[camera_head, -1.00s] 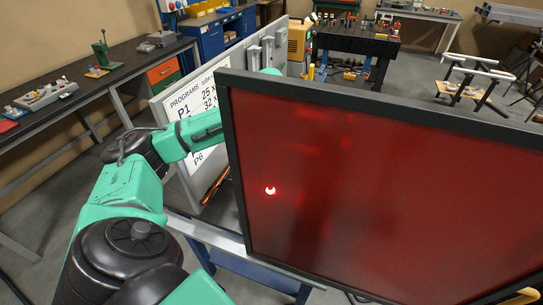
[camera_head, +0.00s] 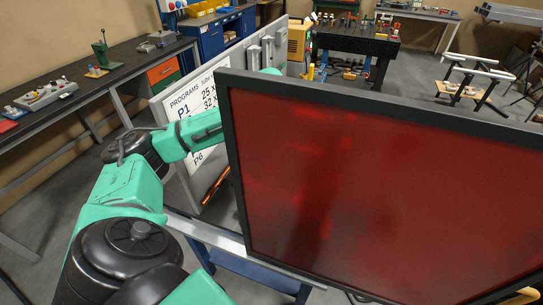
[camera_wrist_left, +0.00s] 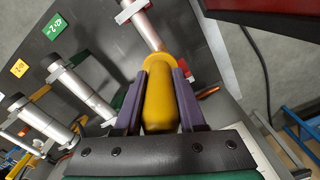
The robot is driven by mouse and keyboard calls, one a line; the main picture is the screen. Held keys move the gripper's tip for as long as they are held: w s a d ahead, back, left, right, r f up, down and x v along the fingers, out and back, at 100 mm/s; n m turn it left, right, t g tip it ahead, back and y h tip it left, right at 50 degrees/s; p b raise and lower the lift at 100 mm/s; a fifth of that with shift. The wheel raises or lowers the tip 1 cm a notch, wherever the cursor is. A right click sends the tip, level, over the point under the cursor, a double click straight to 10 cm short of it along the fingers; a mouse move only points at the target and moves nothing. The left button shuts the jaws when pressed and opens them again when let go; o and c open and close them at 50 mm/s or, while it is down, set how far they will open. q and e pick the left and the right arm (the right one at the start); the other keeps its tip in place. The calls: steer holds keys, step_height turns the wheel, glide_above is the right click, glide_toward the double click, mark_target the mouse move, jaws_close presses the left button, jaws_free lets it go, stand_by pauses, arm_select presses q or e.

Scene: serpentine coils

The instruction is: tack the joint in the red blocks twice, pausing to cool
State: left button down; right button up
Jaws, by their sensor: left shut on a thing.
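My left gripper (camera_wrist_left: 159,78) has its two purple jaws shut on a thick yellow handle or sleeve (camera_wrist_left: 160,98) in the left wrist view. A light tube (camera_wrist_left: 147,32) lines up with its far end; I cannot tell whether they join. A pale block with red on it (camera_wrist_left: 129,10) sits at the tube's upper end. In the head view a dark-framed red screen (camera_head: 400,103) hides my left gripper and the work behind it; only dim shapes show through. The joint cannot be made out. My right gripper is not in view.
Silver tubes (camera_wrist_left: 86,94) lie on a grey panel with a green label (camera_wrist_left: 55,27) and a yellow label (camera_wrist_left: 19,68). A programs board (camera_head: 190,104) stands left of the screen. A dark cable (camera_wrist_left: 258,75) hangs at right in the wrist view.

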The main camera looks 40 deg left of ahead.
arm_select(q)
steer(key=shift+s+d+f, duration=0.1)
steer(key=shift+s+f, duration=0.1)
steer(key=shift+f, duration=0.05)
steer(key=shift+w+a+r, duration=0.1)
steer(key=shift+w+r, duration=0.05)
steer(key=shift+r, duration=0.45)
steer(key=shift+w+a+r, duration=0.1)
steer(key=shift+w+r, duration=0.05)
steer(key=shift+r, duration=2.9)
stand_by(4.1)
